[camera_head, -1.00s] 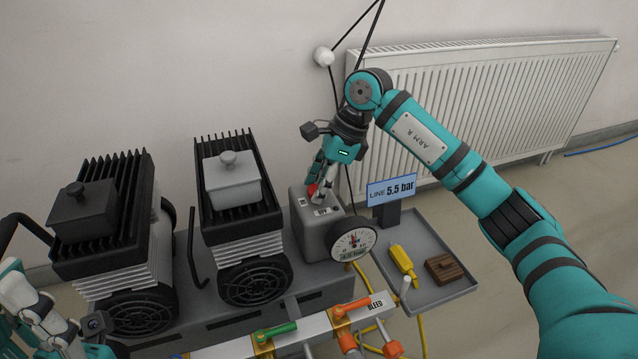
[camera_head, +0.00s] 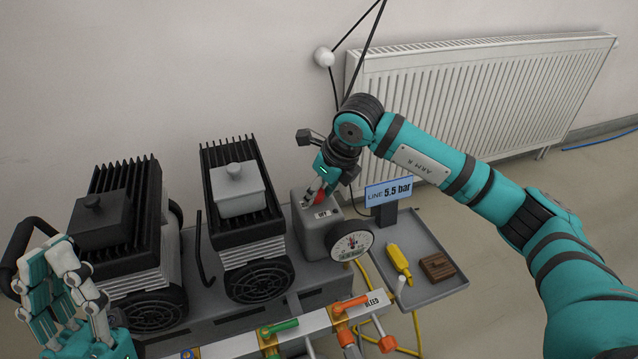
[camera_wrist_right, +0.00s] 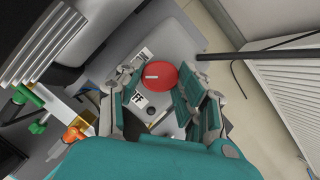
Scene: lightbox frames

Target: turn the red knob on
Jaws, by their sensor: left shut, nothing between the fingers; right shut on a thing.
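The red knob (camera_head: 323,197) sits on top of the grey switch box (camera_head: 312,236) and is partly hidden by my right gripper (camera_head: 319,186). In the right wrist view, the round knob (camera_wrist_right: 160,78) shows a short white mark pointing left, between the ON label (camera_wrist_right: 143,55) and the OFF label (camera_wrist_right: 138,100). My right gripper's fingers (camera_wrist_right: 165,90) are around the knob, shut on it. My left gripper (camera_head: 65,285) is at the lower left, shut and empty, apart from the box.
Two finned compressors (camera_head: 125,215) (camera_head: 242,200) stand left of the box. A gauge (camera_head: 352,242) is on its front. Valves with green (camera_head: 279,327) and orange (camera_head: 350,304) handles are in front.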

